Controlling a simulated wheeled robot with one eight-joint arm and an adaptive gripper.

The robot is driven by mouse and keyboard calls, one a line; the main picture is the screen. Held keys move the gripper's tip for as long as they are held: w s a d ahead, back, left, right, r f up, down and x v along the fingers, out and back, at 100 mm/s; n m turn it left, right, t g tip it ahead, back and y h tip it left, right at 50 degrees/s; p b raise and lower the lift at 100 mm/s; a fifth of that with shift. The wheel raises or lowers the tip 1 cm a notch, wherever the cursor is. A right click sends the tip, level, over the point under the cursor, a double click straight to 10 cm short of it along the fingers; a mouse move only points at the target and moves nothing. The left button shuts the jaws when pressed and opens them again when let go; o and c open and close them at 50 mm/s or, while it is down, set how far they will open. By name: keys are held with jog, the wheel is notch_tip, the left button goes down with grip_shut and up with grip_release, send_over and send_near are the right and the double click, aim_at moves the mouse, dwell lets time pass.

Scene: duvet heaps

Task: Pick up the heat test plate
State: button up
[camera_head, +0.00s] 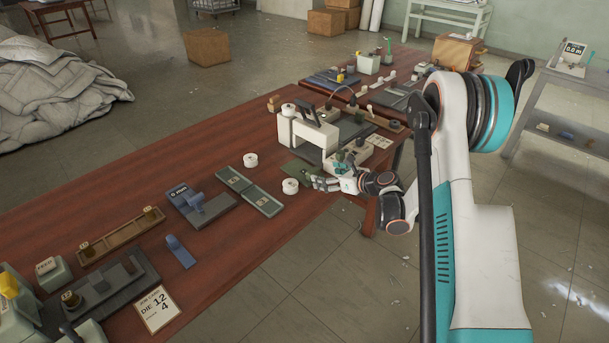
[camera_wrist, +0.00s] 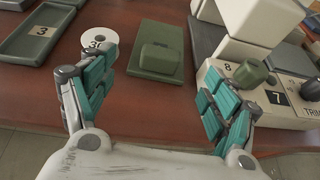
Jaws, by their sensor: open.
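A flat dark green plate (camera_wrist: 157,35) with a raised green block on top lies on the wooden table, and it fits the heat test plate, though no label shows. In the head view the green plate (camera_head: 298,168) lies beside the white machine, partly hidden by my gripper. My gripper (camera_wrist: 160,66) is open and empty, its teal-padded fingers spread wide. In the wrist view the plate lies ahead, between the finger directions, with no contact visible. In the head view my gripper (camera_head: 322,182) is low at the table's right edge, by the plate's near side.
A white roll (camera_wrist: 98,45) stands close by my left finger. A blue-grey tool (camera_head: 200,205) lies farther left.

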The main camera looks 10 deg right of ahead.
aim_at(316, 173)
jog(key=x, duration=0.3)
jog(key=shift+w+a+f+b, duration=0.15)
jog(key=shift+w+b, duration=0.1)
jog(key=shift+b, duration=0.15)
jog(key=b+x, duration=0.2)
jog(key=x, duration=0.3)
jog(key=shift+f+b, duration=0.25)
jog(key=shift+b, duration=0.05)
jog(key=shift+r, duration=0.1)
jog(key=c, duration=0.8)
